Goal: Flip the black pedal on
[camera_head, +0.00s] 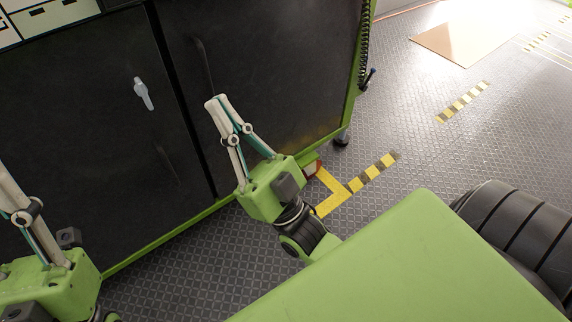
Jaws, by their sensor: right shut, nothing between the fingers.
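I cannot make out a black pedal for certain. A slim, dark, upright handle (203,62) shows on the black cabinet door, just above the fingertips of my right gripper (217,102). The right gripper points up the picture in front of the door. Its two pale fingers meet at the tips and hold nothing. I cannot tell whether it touches the door. My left gripper (22,217) is at the left edge. Its fingertips are cut off, so its opening is hidden.
The black cabinet (105,110) has green edging and a grey latch handle (143,93). A small red and white object (312,169) is low behind the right gripper. Yellow tape (335,192) marks the floor. The patterned floor (410,130) at the right is mostly clear, with a brown board (465,35) farther back.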

